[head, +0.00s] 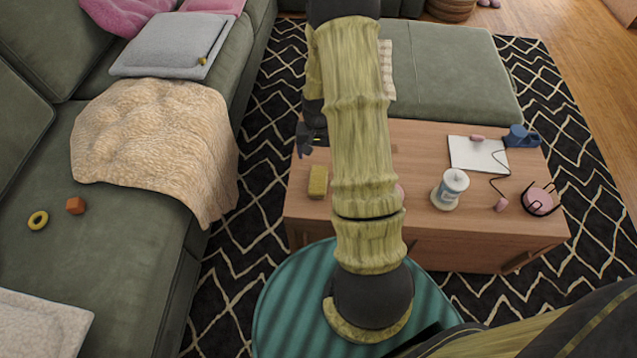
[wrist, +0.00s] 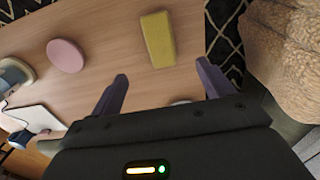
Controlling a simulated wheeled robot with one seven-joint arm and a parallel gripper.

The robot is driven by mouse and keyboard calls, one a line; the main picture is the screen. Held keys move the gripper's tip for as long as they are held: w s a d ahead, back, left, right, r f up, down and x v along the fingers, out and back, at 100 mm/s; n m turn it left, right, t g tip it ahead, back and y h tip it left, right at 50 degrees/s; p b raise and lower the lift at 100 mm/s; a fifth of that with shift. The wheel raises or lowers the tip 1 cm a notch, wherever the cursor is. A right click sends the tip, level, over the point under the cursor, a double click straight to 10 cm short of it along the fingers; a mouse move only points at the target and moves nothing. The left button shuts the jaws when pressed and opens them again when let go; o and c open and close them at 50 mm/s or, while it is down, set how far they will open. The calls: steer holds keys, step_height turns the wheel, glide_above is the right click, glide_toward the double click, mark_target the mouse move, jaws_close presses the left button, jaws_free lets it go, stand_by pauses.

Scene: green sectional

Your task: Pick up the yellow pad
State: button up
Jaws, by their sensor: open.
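The yellow pad (head: 318,181) is a small rectangular block lying flat near the left end of the wooden coffee table (head: 430,238). It also shows in the wrist view (wrist: 158,40), beyond the fingertips and roughly centred between them. My gripper (wrist: 163,82) is open and empty, with its two dark fingers apart and short of the pad. In the head view my gripper (head: 318,139) is partly hidden behind my arm, above the table at the far side of the pad.
A pink round object (wrist: 66,55) lies near the pad. A white jar (head: 450,188), a white sheet (head: 477,155), a blue mug (head: 520,137) and a pink round item with dark straps (head: 541,199) occupy the table's right side. The green sofa (head: 130,235) with a beige blanket (head: 155,142) is left.

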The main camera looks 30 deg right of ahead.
steer(key=b, duration=0.2)
glide_above(318, 179)
step_height(318, 179, down, 9)
steer(key=shift+r, duration=0.1)
steer(key=shift+f+b, duration=0.8)
steer(key=shift+f, duration=1.9)
steer(key=c, duration=1.1)
steer(key=shift+c, duration=0.2)
steer(key=shift+r, duration=0.15)
